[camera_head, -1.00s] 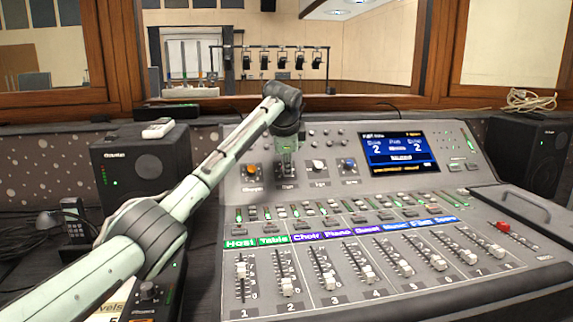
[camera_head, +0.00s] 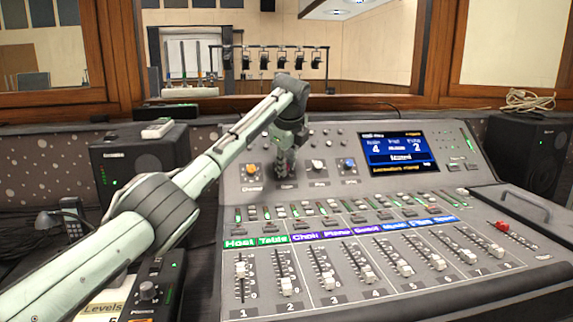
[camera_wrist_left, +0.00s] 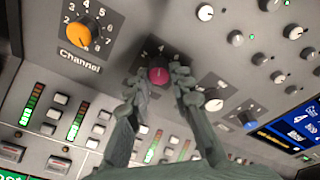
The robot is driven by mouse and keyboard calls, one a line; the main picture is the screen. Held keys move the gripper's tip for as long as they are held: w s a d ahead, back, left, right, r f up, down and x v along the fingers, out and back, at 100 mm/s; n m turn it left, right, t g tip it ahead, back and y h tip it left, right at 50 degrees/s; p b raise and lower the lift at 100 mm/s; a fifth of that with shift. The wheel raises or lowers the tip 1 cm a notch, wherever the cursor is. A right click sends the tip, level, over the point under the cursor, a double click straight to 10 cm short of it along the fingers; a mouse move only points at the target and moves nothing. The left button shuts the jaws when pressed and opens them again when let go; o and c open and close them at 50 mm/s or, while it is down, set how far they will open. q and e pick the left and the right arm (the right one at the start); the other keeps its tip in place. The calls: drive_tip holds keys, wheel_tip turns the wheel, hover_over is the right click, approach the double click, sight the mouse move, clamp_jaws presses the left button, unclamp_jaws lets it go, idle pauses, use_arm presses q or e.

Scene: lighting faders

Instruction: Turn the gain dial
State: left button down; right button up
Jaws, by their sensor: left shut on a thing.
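Part of the numbered scale around the knob is hidden by the fingers. In the head view my left gripper (camera_head: 287,163) reaches down to the console's upper knob row and hides the dial. The screen (camera_head: 398,152) shows a 4 at its left and a 2 at its right. My right gripper is out of view.
An orange channel knob (camera_wrist_left: 87,38) is left of the dial. A white knob (camera_wrist_left: 213,100) and a blue knob (camera_head: 349,164) are to its right. Faders (camera_head: 287,287) line the console's front. Speakers stand at both sides.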

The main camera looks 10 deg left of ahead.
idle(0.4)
use_arm(q)
drive_tip(key=c, duration=1.3)
unclamp_jaws()
drive_tip(key=shift+c, duration=0.2)
drive_tip(key=v, duration=1.2)
